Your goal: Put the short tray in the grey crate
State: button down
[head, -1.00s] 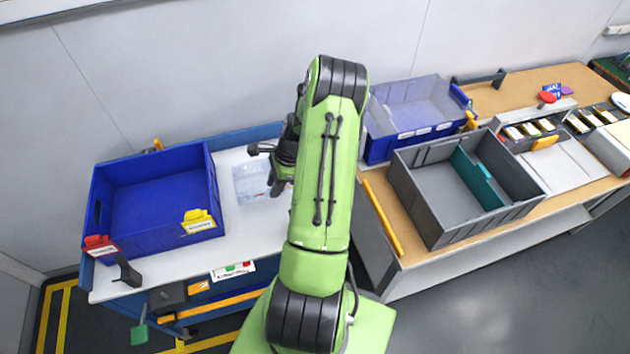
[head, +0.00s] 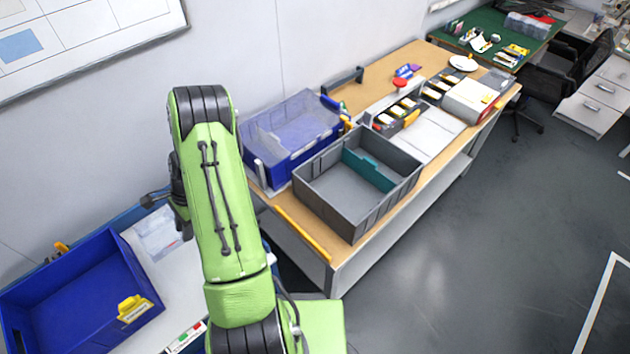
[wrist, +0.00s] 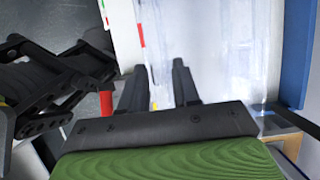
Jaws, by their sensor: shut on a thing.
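The short tray (head: 160,235) looks clear and pale. It is at the white bench between the blue bin and my arm in the head view, and fills the upper middle of the wrist view (wrist: 205,45). My gripper (wrist: 160,78) is shut on its near edge, one dark finger on each side. In the head view my gripper (head: 184,228) is mostly hidden behind my green arm. I cannot tell whether the tray touches the bench. The grey crate (head: 330,212) stands open on the wooden bench to the right, with a teal divider (head: 367,170) across it.
An open blue bin (head: 75,300) with a yellow tag is on the white bench. A blue crate with a clear upper part (head: 290,135) stands behind the grey crate. A yellow-orange strip (head: 303,234) runs along the wooden bench's left edge. A gap separates the benches.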

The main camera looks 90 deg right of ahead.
aim_at(345, 198)
jog(key=k+j, duration=0.2)
jog(key=j, duration=0.2)
jog(key=k+j, duration=0.45)
jog(key=j, duration=0.3)
